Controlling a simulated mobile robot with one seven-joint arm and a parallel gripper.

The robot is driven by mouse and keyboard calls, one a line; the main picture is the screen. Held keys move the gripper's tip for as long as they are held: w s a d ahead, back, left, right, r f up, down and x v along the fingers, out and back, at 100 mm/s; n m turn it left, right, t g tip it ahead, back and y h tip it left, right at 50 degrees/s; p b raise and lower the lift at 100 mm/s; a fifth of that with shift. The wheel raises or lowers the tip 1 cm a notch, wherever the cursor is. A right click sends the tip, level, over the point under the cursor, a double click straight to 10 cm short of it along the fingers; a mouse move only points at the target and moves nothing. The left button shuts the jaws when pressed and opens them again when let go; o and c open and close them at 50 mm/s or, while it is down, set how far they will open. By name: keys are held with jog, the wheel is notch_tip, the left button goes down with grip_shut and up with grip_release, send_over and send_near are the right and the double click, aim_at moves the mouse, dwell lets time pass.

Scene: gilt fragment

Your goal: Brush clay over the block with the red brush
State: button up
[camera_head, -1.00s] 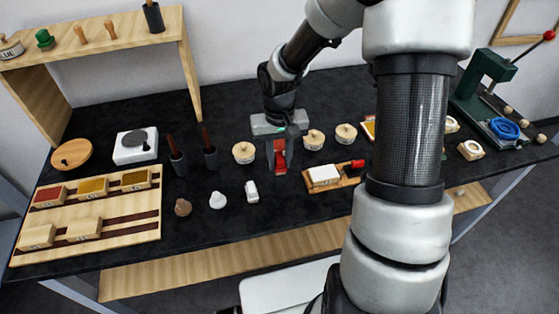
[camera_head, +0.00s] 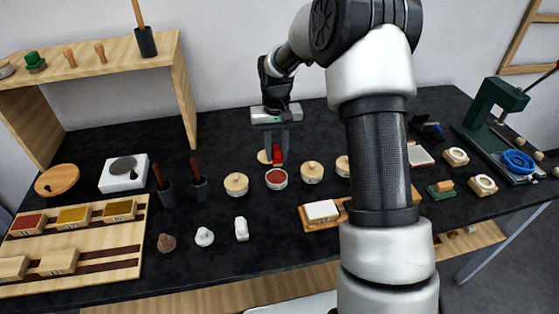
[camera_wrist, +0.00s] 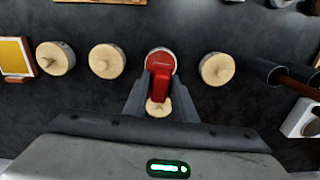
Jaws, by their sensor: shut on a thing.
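My gripper (camera_head: 277,140) is shut on the red brush (camera_head: 277,155), which points down just behind and above an open jar. In the wrist view the red brush (camera_wrist: 161,88) sits between the fingers and overlaps the near rim of the open jar (camera_wrist: 160,56). The jar (camera_head: 276,179) has red content and a pale wall; I cannot tell whether the brush touches it. A round wooden lid (camera_head: 263,157) lies behind the jar. The white block (camera_head: 321,210) lies on a wooden board (camera_head: 309,226) to the right, partly hidden by my arm.
Lidded jars (camera_head: 236,184) (camera_head: 312,172) stand on both sides of the open jar. Dark cups (camera_head: 166,193) with wooden handles, small lumps (camera_head: 204,236) and a tray of coloured boxes (camera_head: 98,245) are to the left. A green press (camera_head: 490,115) stands far right.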

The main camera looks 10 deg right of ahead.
aim_at(277, 177)
jog(key=shift+s+f+b, duration=0.1)
jog(key=shift+f+b, duration=1.7)
jog(key=shift+f, duration=1.05)
jog(key=shift+f+b, duration=0.3)
jog(key=shift+f, duration=0.3)
jog(key=shift+r, duration=0.15)
jog(key=shift+r+p, duration=2.35)
jog(key=shift+r, duration=1.1)
